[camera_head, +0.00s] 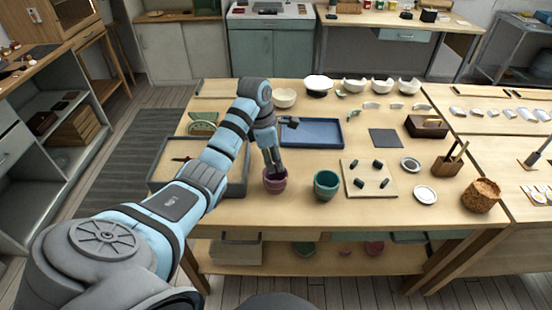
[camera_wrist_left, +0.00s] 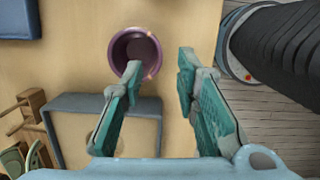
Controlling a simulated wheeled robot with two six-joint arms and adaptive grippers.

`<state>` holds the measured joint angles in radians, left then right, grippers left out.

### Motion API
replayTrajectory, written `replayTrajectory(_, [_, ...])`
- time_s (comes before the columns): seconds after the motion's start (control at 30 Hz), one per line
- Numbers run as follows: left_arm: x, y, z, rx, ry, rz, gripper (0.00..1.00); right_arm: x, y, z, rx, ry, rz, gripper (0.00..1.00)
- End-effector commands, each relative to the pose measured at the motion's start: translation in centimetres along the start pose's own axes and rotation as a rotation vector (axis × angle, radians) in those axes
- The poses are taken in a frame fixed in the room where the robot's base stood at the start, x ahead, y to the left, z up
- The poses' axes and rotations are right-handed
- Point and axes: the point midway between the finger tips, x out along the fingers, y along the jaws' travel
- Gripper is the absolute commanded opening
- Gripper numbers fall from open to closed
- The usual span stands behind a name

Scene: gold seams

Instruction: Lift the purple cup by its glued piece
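The purple cup (camera_head: 274,185) stands upright on the wooden table, near its front edge. In the left wrist view the purple cup (camera_wrist_left: 150,45) is seen from above, with small gold glints on its lower right rim. I cannot make out the outline of the glued piece. My left gripper (camera_head: 273,168) is just above the cup in the head view. In the left wrist view the left gripper (camera_wrist_left: 158,65) is open with nothing between its fingers. One fingertip overlaps the cup's rim; I cannot tell whether they touch. My right gripper is not in view.
A teal cup (camera_head: 326,184) stands close to the right. A board with dark blocks (camera_head: 352,188) lies beyond it. A grey-rimmed sand tray (camera_head: 238,188) is at left, a blue tray (camera_head: 325,121) behind. White bowls (camera_head: 285,98) stand farther back.

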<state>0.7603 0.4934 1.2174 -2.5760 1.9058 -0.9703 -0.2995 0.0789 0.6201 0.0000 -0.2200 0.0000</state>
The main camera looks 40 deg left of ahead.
Motion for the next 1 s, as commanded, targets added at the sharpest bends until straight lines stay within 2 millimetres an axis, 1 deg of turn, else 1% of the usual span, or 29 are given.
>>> replayTrajectory(0.43, [5.0, -0.1, -0.9, -0.001, -0.005, 0.0, 0.28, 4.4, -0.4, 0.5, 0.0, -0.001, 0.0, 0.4])
replayTrajectory(0.7, [7.9, -0.1, -1.4, -0.001, -0.005, -0.001, 0.28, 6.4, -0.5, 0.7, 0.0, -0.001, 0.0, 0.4])
replayTrajectory(0.83, [8.7, -0.1, -1.6, -0.001, -0.006, 0.0, 0.28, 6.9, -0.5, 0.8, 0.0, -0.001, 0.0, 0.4])
replayTrajectory(1.0, [8.8, -0.1, -1.6, -0.001, -0.006, 0.0, 0.28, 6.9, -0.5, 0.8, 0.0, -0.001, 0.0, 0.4])
